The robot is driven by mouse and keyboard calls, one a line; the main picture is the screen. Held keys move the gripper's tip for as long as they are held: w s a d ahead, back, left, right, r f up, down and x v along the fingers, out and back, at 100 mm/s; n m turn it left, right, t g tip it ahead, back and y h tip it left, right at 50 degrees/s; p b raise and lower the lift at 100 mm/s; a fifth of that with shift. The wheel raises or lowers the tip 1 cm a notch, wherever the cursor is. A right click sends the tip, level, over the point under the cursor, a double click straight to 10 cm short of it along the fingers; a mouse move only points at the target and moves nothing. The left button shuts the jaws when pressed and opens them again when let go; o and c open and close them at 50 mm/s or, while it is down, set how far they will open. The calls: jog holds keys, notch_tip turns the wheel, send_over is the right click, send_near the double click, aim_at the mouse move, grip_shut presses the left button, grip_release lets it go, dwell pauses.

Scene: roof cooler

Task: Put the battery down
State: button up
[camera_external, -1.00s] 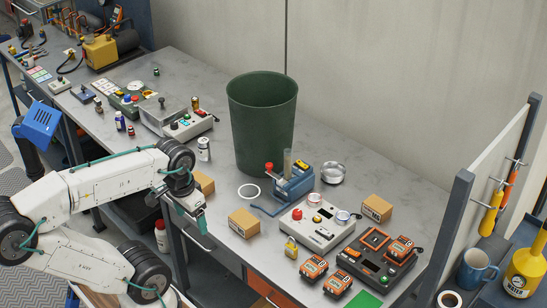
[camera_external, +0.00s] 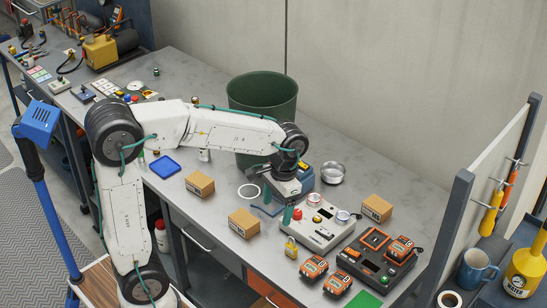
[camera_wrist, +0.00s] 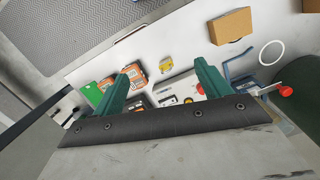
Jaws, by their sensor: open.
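My gripper (camera_external: 278,203) is open and empty above the bench, in front of the blue press-like device (camera_external: 305,180). In the wrist view its two green fingers (camera_wrist: 163,86) stand wide apart with nothing between them. Two orange-and-black batteries (camera_external: 313,268) (camera_external: 338,284) sit on the bench near the front edge, apart from my gripper. They also show in the wrist view (camera_wrist: 134,72), close to the left finger. Another orange battery (camera_external: 400,247) sits on the dark charger (camera_external: 372,278), beside an orange-framed square.
A grey box with a red button (camera_external: 312,232) and a yellow padlock (camera_external: 291,248) stand near my gripper. Cardboard boxes (camera_external: 243,223) (camera_external: 200,184) (camera_external: 376,208) and a metal dish (camera_external: 333,172) are around it. A tall green bin (camera_external: 262,92) stands behind. A green patch (camera_external: 365,300) lies at the front.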

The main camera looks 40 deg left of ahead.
jog(key=w+d+f, duration=0.4)
jog(key=w+d, duration=0.6)
send_over(402, 244)
jog(key=s+a, duration=0.3)
jog(key=s, duration=0.1)
jog(key=shift+n, duration=0.4)
notch_tip(402, 244, down, 6)
jog(key=shift+s+a+r, duration=0.1)
jog(key=shift+s+r, duration=0.05)
jog(key=shift+r, duration=0.05)
jog(key=shift+w+d+f+t, duration=0.1)
jog(key=shift+w+d+t, duration=0.3)
jog(key=shift+w+d, duration=0.65)
jog(key=shift+n+t, duration=0.4)
jog(key=shift+n, duration=0.4)
jog(key=w+r, duration=0.1)
jog(key=d+r, duration=0.1)
jog(key=w+r, duration=0.1)
jog(key=shift+w+d+r, duration=0.3)
jog(key=shift+w, duration=0.05)
jog(key=shift+s+f, duration=0.15)
jog(key=shift+f, duration=0.1)
jog(key=f, duration=0.7)
jog(key=shift+s+a+f, duration=0.15)
jog(key=shift+a+f, duration=0.1)
jog(key=shift+f, duration=0.05)
jog(key=shift+r, duration=0.1)
jog(key=c, duration=1.4)
